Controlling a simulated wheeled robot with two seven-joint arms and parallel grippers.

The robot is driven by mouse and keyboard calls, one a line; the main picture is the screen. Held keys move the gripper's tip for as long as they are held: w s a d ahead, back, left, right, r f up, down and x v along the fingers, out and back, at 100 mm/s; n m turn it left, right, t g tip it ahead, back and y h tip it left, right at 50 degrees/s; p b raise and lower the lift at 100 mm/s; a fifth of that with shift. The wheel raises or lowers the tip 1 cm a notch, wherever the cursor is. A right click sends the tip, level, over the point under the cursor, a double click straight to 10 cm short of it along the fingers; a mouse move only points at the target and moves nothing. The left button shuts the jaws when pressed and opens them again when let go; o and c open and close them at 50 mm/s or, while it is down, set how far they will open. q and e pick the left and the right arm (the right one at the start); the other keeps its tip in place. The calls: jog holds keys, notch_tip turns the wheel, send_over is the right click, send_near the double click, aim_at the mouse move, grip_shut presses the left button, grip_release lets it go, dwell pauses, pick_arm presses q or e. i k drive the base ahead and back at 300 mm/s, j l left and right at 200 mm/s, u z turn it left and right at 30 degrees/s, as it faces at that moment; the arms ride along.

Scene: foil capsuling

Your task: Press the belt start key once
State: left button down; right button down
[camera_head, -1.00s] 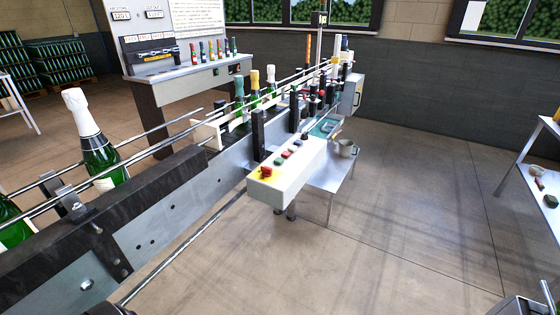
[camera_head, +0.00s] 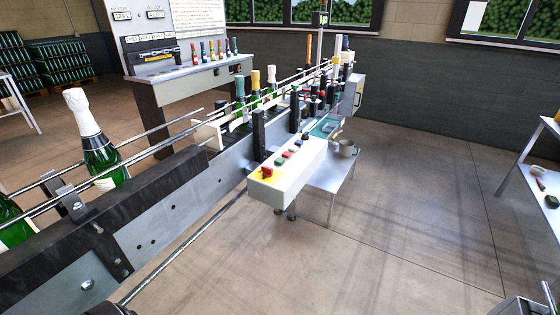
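The control box (camera_head: 290,178) is a pale box on the near side of the conveyor (camera_head: 160,215), at the middle of the view. Its sloped top has a red mushroom button on a yellow patch (camera_head: 267,172) at the near end. Beyond it are small red and green keys (camera_head: 285,157) and a black knob (camera_head: 305,137). Their labels are too small to read, so I cannot tell which is the belt start key. Nothing touches the box. Neither gripper shows clearly; only cut-off dark and grey parts appear at the bottom corners.
A foil-topped green bottle (camera_head: 96,150) stands on the conveyor at left, between guide rails. More bottles (camera_head: 255,84) stand farther along. A small side table (camera_head: 330,180) with a grey cup (camera_head: 346,148) is behind the box. The floor (camera_head: 400,230) at right is clear up to a white table (camera_head: 530,170).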

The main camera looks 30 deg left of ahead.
aim_at(279, 161)
jog(key=i+u, duration=0.1)
jog(key=u, duration=0.35)
jog(key=i+u, duration=0.15)
jog(key=u, duration=0.3)
jog(key=i+l+u, duration=0.25)
jog(key=i+l, duration=0.25)
jog(key=i, duration=0.15)
jog(key=i+l+u, duration=0.3)
jog(key=i+l, duration=0.3)
jog(key=i, duration=0.05)
